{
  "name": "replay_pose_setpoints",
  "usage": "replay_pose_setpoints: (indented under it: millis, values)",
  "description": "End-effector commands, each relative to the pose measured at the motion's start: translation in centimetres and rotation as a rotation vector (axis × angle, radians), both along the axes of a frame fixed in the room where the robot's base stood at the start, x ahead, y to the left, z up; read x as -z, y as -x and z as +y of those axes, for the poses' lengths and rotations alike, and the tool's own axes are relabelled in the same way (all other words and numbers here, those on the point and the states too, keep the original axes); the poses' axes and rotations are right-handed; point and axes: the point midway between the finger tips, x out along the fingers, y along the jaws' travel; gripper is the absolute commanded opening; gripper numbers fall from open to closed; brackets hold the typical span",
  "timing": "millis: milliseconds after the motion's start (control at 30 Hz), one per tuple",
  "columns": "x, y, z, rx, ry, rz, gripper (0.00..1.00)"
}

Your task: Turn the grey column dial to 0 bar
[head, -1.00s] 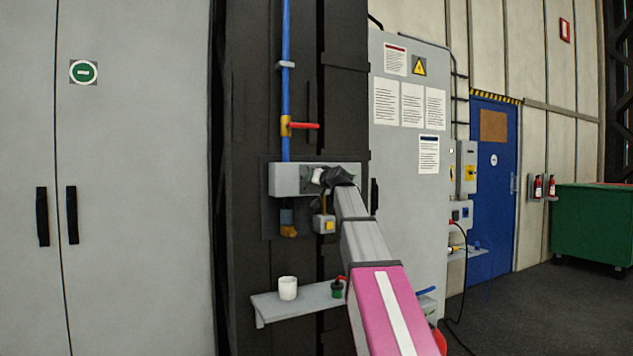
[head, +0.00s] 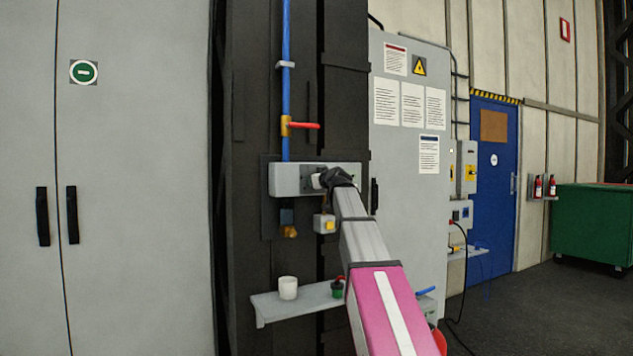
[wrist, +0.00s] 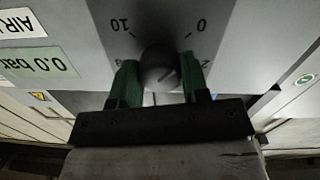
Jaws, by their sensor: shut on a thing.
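The dark round dial (wrist: 160,64) sits on the grey box (wrist: 215,14), seen upside down in the wrist view. The marks 10, 0, 2 and 8 show around it, the last two partly covered. A faint light line shows on the dial, but I cannot tell which mark it points to. The two green fingers of my gripper (wrist: 160,80) are shut on the dial, one on each side. A green label (wrist: 40,64) on the box reads 0.0 bar. In the head view the box (head: 286,179) is on the dark column, and my gripper (head: 325,179) hides the dial.
A blue pipe (head: 286,105) with a red-handled valve (head: 303,126) runs down to the box. A small box with a yellow button (head: 325,224) hangs below. A shelf (head: 275,307) with a white cup (head: 288,288) is lower. A grey cabinet (head: 400,230) stands right.

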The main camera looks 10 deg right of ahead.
Motion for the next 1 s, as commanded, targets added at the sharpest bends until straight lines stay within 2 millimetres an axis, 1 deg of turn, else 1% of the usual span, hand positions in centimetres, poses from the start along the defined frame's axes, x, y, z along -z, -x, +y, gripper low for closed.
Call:
replay_pose_setpoints:
  millis: [267, 300, 367, 400, 667, 767, 867, 1000]
  values:
    - [0.2, 0.1, 0.0, 0.0, 0.004, 0.003, 0.18]
    - [0.2, 0.1, 0.0, 0.0, 0.004, 0.003, 0.45]
    - [0.2, 0.1, 0.0, -0.001, 0.004, 0.002, 0.65]
    - [0.1, 0.1, 0.0, -0.001, 0.003, 0.002, 0.67]
    - [0.1, 0.1, 0.0, 0.0, 0.001, 0.001, 0.67]
    - [0.1, 0.4, -0.1, 0.0, 0.0, 0.001, 0.67]
    - [0.1, 1.1, -0.3, 0.001, 0.0, 0.0, 0.67]
    - [0.1, 2.9, -0.8, 0.0, 0.0, 0.001, 0.67]
